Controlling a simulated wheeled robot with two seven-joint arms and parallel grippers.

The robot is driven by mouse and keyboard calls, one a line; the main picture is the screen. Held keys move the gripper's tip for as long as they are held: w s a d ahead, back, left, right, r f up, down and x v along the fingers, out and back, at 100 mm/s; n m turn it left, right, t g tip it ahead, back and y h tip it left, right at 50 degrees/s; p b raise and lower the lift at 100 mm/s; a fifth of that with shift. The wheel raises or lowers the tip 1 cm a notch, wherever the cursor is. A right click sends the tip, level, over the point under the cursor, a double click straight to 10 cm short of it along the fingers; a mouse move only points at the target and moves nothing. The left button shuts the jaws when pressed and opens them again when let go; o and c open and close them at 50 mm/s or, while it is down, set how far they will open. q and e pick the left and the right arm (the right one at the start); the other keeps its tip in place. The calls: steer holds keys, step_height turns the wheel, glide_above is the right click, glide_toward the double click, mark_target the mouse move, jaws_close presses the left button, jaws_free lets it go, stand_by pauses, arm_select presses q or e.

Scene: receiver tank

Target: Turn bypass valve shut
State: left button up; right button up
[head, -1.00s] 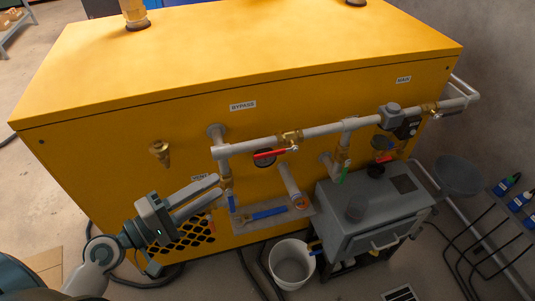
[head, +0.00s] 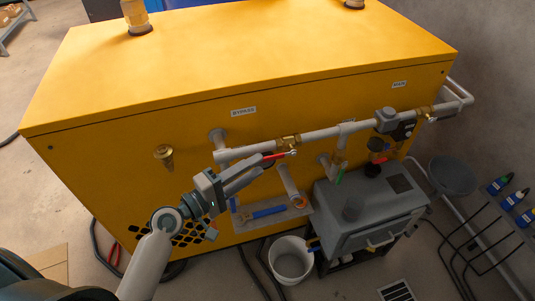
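The bypass valve is a brass body (head: 289,140) on the grey pipe below the "BYPASS" label (head: 243,112). Its red lever (head: 278,155) lies roughly along the pipe, just below it. My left gripper (head: 258,165) reaches in from the lower left, with its fingertips by the lever's left end. The two fingers look parted, so it is open; whether they touch the lever or straddle it cannot be told. My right gripper is out of view.
A grey box unit (head: 365,215) stands to the right and a white bucket (head: 291,262) on the floor. A brass fitting (head: 165,155) projects from the yellow panel (head: 100,165).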

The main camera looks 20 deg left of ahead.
mark_target(265, 161)
arm_select(q)
steer(key=shift+p+x, duration=0.45)
steer(key=shift+x, duration=2.25)
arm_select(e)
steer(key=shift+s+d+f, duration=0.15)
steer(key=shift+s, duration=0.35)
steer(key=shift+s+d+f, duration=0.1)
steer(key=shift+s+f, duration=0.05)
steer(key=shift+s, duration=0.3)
arm_select(q)
steer(key=shift+a, duration=0.1)
jaws_close()
